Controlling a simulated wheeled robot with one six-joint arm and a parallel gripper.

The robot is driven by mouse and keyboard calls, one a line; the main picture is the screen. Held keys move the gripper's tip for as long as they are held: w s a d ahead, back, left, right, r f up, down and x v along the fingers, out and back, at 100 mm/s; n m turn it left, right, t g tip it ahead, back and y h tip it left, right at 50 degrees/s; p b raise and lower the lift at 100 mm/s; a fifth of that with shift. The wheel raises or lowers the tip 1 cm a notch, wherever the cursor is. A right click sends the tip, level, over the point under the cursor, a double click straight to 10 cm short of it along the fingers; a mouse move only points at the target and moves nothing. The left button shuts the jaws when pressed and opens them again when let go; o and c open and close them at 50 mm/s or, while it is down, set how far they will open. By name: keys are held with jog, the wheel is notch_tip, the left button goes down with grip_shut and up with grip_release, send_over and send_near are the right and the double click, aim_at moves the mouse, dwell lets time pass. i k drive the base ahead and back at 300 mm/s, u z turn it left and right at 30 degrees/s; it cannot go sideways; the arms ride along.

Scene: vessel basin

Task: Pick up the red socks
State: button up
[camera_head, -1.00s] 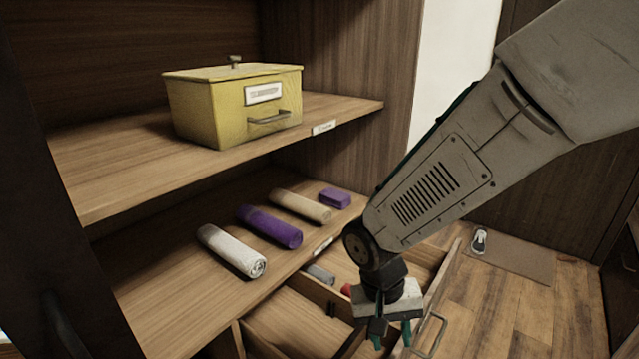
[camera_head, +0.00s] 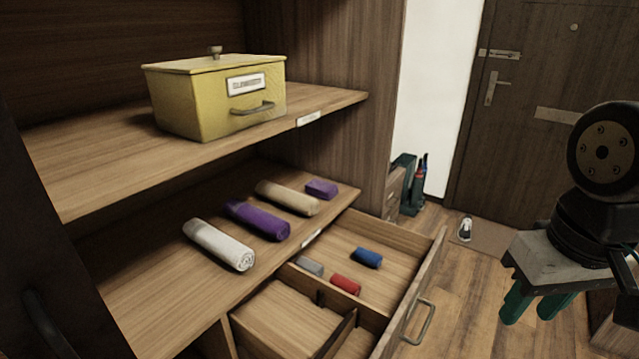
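The red socks (camera_head: 346,285) are a small red roll lying in the open drawer (camera_head: 418,272), in its far compartment close to a divider. A grey roll (camera_head: 309,265) lies beside them to the left and a blue roll (camera_head: 368,257) lies behind them to the right. My gripper (camera_head: 536,306) is at the right of the picture, outside the drawer and well apart from the socks. Its green fingers are spread with a gap between them, and nothing shows between them.
A yellow box (camera_head: 213,97) stands on the upper shelf. Open floor (camera_head: 465,305) lies right of the drawer.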

aim_at(347, 286)
jog(key=z, duration=1.55)
jog(key=i, duration=1.8)
jog(key=u, duration=2.9)
